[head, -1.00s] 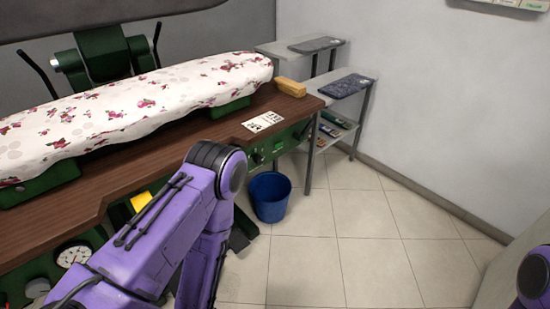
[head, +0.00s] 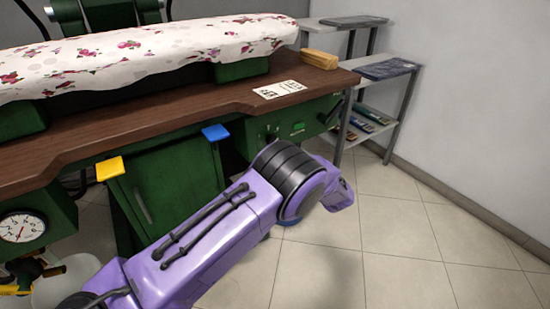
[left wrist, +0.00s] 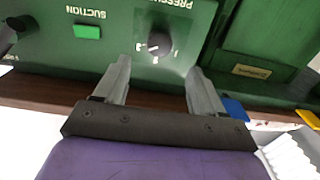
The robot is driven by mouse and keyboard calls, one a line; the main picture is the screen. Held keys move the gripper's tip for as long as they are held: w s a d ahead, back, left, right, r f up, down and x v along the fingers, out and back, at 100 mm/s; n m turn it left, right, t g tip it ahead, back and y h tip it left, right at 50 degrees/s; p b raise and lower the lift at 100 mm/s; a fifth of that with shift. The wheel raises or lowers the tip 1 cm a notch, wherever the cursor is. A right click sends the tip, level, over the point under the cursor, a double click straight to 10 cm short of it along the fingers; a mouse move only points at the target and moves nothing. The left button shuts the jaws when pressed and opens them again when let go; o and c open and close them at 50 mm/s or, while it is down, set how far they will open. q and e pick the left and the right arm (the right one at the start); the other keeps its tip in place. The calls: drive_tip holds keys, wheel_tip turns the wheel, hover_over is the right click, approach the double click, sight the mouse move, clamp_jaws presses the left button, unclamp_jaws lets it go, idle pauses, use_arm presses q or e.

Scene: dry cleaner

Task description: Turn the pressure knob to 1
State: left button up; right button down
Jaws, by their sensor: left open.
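The pressure knob (left wrist: 158,44) is a small round black knob with a pale pointer mark, on a green panel (left wrist: 120,70) whose lettering appears upside down in the left wrist view. Small white marks stand around it, too small to read surely, and I cannot tell which number the pointer is at. My left gripper (left wrist: 158,68) is open and empty, with the knob ahead between its two fingers; no contact shows. In the head view my left arm reaches toward the panel and its gripper is hidden. My right gripper is not in view.
A green SUCTION button (left wrist: 88,31) is beside the knob. The wooden board (head: 200,108) overhangs the panel. Blue (head: 215,132) and yellow (head: 109,168) pedals or tabs project nearby. A shelf (head: 375,90) stands at the right, and open tiled floor (head: 400,240) lies in front.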

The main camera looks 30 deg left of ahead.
use_arm(q)
drive_tip(key=b+x, duration=0.1)
drive_tip(key=x, duration=0.9)
drive_tip(key=shift+r, duration=0.1)
drive_tip(key=shift+c, duration=0.4)
drive_tip(key=c, duration=1)
